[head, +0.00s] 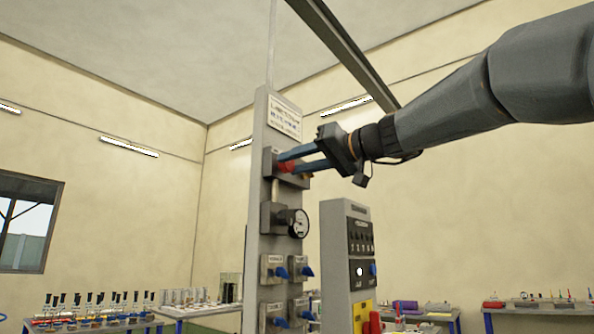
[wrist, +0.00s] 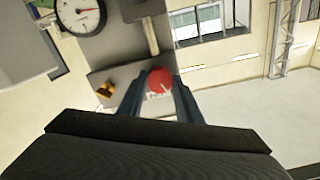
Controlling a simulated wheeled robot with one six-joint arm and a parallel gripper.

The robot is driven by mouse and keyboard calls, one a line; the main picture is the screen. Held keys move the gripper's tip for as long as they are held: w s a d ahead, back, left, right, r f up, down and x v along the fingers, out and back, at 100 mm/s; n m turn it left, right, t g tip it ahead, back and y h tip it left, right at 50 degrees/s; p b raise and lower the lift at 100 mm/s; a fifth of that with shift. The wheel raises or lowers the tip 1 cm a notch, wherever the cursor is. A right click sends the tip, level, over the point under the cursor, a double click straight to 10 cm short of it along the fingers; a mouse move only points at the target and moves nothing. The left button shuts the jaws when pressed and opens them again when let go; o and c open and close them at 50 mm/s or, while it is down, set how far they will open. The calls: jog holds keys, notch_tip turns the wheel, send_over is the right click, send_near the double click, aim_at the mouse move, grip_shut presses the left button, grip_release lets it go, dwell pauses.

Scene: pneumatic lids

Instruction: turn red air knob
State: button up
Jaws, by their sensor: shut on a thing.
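The red air knob (head: 286,166) sits on a grey block high on a tall grey panel (head: 258,215). My gripper (head: 287,161) reaches in from the right, and its two blue fingers are shut on the knob. In the wrist view the round red knob (wrist: 159,80) lies between the fingertips (wrist: 158,84), one finger on each side. A small white mark shows on the knob's face. A brass fitting (wrist: 106,90) sits beside it on the same block.
A round pressure gauge (head: 298,223) is below the knob, with several blue-handled valves (head: 281,272) lower down. A grey control box (head: 349,260) stands right of the panel. Tables with glassware (head: 95,308) stand at the back left. Free air surrounds my arm.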

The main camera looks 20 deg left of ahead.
jog(key=m+b, duration=0.1)
jog(key=m, duration=0.9)
jog(key=shift+m+p, duration=0.7)
jog(key=shift+m, duration=0.9)
jog(key=o, duration=1)
jog(key=shift+o, duration=0.2)
jog(key=b+v, duration=0.2)
jog(key=v, duration=0.5)
jog(key=shift+s+d, duration=0.2)
jog(key=shift+d, duration=0.2)
